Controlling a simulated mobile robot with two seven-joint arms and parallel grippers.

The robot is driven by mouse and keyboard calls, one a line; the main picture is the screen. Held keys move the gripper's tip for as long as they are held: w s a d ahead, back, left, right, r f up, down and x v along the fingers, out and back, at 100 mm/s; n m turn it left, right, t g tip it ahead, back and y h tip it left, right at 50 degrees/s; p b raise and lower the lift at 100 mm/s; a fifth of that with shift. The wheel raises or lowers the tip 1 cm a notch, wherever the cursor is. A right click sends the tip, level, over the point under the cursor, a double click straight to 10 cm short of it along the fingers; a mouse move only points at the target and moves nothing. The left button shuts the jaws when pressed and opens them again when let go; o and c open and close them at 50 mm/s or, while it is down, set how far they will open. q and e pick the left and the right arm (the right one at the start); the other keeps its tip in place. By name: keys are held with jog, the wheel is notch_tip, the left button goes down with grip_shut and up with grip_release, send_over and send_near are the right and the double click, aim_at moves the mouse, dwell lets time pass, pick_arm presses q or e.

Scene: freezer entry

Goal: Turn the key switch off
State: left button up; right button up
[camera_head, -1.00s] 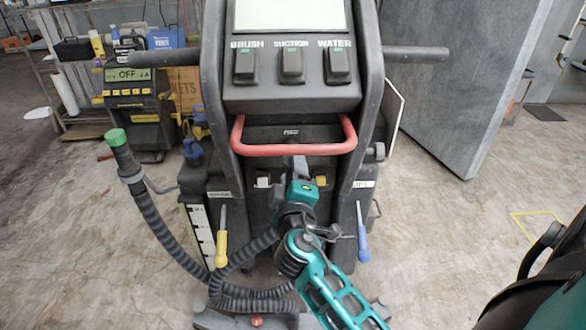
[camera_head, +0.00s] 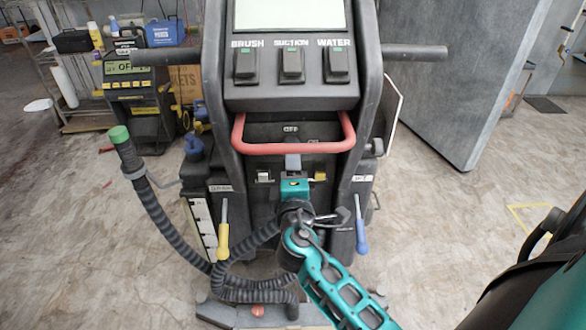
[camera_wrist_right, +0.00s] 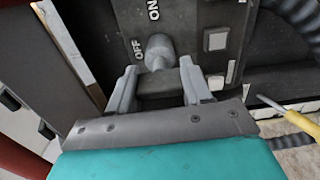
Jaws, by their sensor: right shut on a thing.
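The key switch (camera_wrist_right: 158,48) is a grey round knob on the dark panel of the cleaning machine. ON and OFF labels (camera_wrist_right: 140,49) are printed beside it; OFF lies to the knob's left in the right wrist view. My right gripper (camera_wrist_right: 160,78) has its two grey fingers on either side of the switch's handle and is shut on it. In the head view, my right gripper (camera_head: 292,164) points at the panel below the red handle bar, and its teal body hides much of the switch. My left gripper is in neither view.
The machine's red handle bar (camera_head: 290,148) is just above my gripper. The BRUSH, SUCTION and WATER switches (camera_head: 291,64) sit higher up. A ribbed hose (camera_head: 165,215) runs on the left; yellow (camera_head: 223,240) and blue (camera_head: 361,238) handles flank my arm.

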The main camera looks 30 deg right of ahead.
jog(key=shift+r, duration=0.1)
jog(key=o, duration=1)
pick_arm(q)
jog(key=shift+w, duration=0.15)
pick_arm(e)
jog(key=shift+o, duration=0.2)
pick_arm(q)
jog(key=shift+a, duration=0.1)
